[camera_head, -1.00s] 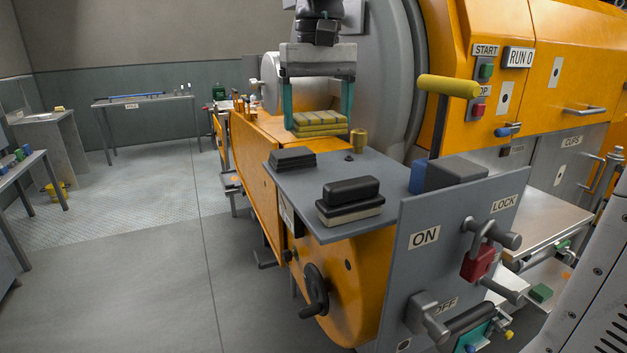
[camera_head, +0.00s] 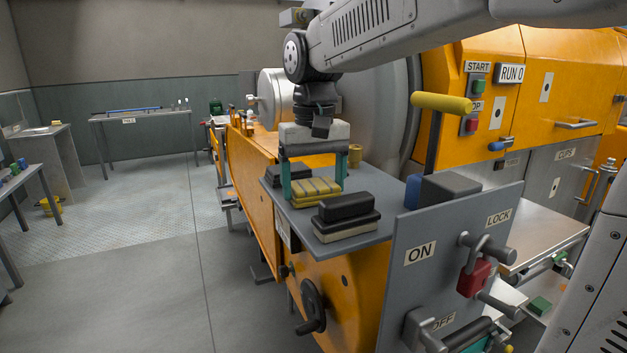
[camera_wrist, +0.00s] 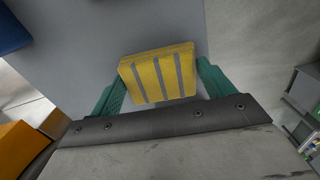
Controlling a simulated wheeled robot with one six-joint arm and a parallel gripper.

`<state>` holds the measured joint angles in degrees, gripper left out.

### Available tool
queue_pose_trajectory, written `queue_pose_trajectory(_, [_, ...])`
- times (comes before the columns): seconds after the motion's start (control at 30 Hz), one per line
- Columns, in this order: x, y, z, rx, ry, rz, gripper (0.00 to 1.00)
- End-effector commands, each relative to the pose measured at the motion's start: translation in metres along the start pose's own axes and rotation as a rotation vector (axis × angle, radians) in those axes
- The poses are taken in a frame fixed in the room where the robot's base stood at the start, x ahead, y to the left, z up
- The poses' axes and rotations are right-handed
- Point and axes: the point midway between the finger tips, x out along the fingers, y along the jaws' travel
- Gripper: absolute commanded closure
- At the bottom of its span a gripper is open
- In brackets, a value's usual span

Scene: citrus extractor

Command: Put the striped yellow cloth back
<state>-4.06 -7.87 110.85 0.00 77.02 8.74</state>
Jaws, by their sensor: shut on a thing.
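The striped yellow cloth (camera_head: 316,189) is a folded yellow pad with grey stripes. It is between the teal fingers of my gripper (camera_head: 313,181), which is shut on it. In the head view it is low over the grey shelf (camera_head: 385,205), between a dark pad at the back left and a black-handled block in front. I cannot tell whether it touches the shelf. In the wrist view the cloth (camera_wrist: 160,75) spans between both fingers, with grey surface behind it.
The black-handled block (camera_head: 346,207) lies close in front of the cloth. A dark stacked pad (camera_head: 283,174) lies behind it. A brass piece (camera_head: 355,154) stands at the shelf's back. The upright ON/LOCK panel (camera_head: 452,235), a grey box (camera_head: 450,189) and a yellow-handled lever (camera_head: 440,104) are to the right.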

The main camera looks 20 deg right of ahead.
Motion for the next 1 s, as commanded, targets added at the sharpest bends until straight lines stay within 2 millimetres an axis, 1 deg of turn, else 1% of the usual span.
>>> queue_pose_trajectory(0.27, [0.001,0.000,0.000,0.000,0.000,0.000,0.37])
queue_pose_trajectory(0.3, [0.002,0.000,0.000,0.000,0.000,0.000,0.16])
queue_pose_trajectory(0.37, [0.002,0.000,0.000,0.000,0.000,0.000,0.00])
queue_pose_trajectory(0.67, [0.002,0.000,0.000,0.000,0.001,0.000,0.00])
queue_pose_trajectory(0.77, [-0.011,0.000,-0.001,0.000,0.003,0.000,0.00])
queue_pose_trajectory(1.0, [-0.053,-0.005,-0.002,0.000,0.003,0.000,0.00])
